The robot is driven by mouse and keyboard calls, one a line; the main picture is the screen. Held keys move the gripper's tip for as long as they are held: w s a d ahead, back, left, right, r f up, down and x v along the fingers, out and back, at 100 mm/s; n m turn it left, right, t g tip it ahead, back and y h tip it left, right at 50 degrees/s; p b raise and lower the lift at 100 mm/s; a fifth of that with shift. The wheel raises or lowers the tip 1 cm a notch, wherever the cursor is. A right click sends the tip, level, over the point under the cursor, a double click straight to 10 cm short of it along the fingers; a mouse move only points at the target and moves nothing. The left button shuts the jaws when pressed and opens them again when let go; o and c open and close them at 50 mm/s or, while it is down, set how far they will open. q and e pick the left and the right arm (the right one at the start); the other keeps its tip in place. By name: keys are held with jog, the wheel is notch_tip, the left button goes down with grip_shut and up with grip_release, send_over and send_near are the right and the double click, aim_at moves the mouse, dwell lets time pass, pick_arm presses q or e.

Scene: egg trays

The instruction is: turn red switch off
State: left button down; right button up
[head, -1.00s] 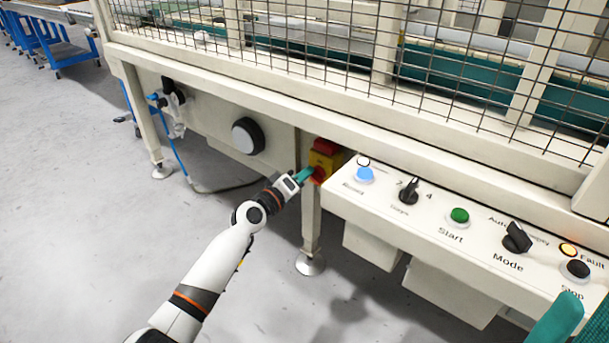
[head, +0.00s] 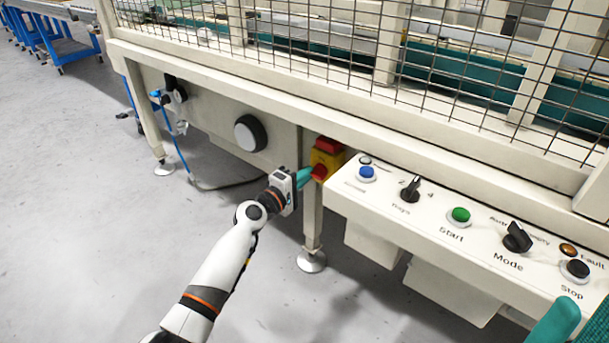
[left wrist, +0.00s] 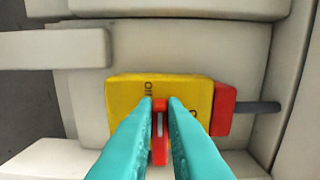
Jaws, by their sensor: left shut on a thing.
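The red switch (head: 319,172) is a knob on a yellow plate (head: 332,162) with a red block on its side, mounted under the machine frame. My left gripper (head: 309,176) reaches it from the left, teal fingers shut on the knob. The fingers hide part of the plate. A teal part of my right gripper (head: 556,322) shows at the lower right; its jaws are not clear.
A control panel (head: 385,207) with a blue button (head: 366,173), a green Start button (head: 459,215), black selectors and a dark Fault lamp (head: 567,249) juts out right of the switch. A frame leg (head: 312,222) stands just below. The floor at left is free.

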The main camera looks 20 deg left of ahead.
pick_arm(q)
jog(key=shift+f, duration=0.1)
dwell(0.3)
jog(key=c, duration=1.5)
grip_release()
jog(key=p+v, duration=0.2)
jog(key=v, duration=1)
jog(key=shift+s, duration=0.1)
